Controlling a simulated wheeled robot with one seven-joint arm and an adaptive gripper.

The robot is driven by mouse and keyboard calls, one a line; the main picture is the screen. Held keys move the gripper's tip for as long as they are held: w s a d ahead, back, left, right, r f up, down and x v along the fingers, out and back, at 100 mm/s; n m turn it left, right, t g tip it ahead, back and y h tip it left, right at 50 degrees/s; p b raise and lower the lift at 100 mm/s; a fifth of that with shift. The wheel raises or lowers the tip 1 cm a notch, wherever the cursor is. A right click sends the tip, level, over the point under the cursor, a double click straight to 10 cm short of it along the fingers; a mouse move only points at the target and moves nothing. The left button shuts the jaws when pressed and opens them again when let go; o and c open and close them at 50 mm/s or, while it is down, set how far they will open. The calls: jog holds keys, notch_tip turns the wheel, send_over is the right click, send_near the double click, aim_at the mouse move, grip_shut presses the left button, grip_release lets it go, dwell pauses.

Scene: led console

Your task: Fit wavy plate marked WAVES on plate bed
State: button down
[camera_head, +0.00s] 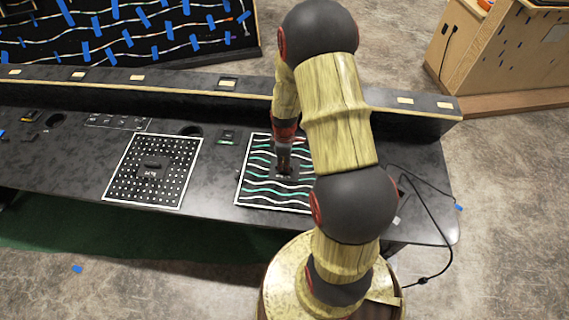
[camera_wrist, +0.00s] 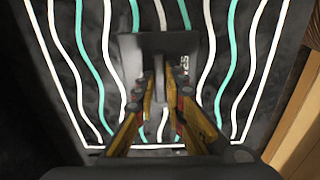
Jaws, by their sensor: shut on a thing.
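The wavy plate (camera_head: 255,186) is a black square with white and green wavy lines and a white border. It lies at the right part of the dark console top, partly hidden by my arm. My gripper (camera_head: 283,165) is over its middle, shut on the plate's dark handle. In the wrist view, my gripper (camera_wrist: 158,92) has its fingers on either side of the handle, and the wavy plate (camera_wrist: 72,60) fills most of the view. Part of a white label shows beside the handle. I cannot make out a separate plate bed, nor whether the plate touches the surface.
A white-dotted black plate (camera_head: 130,180) with a handle lies to the left on the console (camera_head: 215,190). A raised ledge (camera_head: 190,86) runs behind. A black cable (camera_head: 428,235) hangs at the right end. A wooden cabinet (camera_head: 490,60) stands at the back right.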

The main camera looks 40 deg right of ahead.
jog(key=shift+f+b, duration=0.35)
jog(key=shift+f, duration=0.25)
dwell(0.7)
jog(key=c, duration=1.8)
grip_release()
jog(key=shift+o, duration=0.2)
notch_tip(320, 180, up, 12)
